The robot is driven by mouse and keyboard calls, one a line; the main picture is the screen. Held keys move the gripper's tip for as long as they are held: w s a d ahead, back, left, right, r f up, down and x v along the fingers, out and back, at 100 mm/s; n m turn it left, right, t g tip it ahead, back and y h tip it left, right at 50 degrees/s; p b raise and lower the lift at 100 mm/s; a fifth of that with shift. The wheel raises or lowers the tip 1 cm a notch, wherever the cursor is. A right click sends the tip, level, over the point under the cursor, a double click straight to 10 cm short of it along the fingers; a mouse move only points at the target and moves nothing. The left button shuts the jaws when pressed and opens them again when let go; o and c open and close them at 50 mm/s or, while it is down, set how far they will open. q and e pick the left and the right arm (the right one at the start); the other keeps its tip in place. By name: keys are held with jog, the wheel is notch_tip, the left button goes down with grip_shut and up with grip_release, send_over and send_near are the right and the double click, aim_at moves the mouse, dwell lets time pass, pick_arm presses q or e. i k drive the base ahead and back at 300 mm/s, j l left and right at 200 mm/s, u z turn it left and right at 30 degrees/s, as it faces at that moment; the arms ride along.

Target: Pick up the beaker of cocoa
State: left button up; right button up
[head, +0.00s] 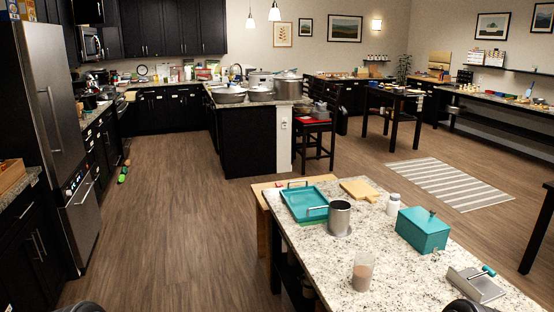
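The beaker of cocoa (362,271) stands upright on the speckled stone counter (320,262) near its front left part. It is clear, with a brownish filling in its lower part. Nothing touches it. Dark rounded parts at the bottom edge look like parts of my own arms. No gripper fingers show, so neither gripper is in view.
Behind the beaker stand a grey metal pot (339,218) and a teal tray (305,203). A wooden board (359,190), a white bottle (393,204), a teal box (422,231) and a metal holder with a teal handle (474,285) lie further right. Bare counter surrounds the beaker.

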aim_at(365, 262)
jog(key=i+j, duration=0.8)
jog(key=i, duration=0.2)
jog(key=i+j+z, duration=0.15)
jog(key=j+z, duration=0.1)
jog(key=z, duration=2)
jog(key=i+j, duration=0.05)
jog(key=j, duration=0.05)
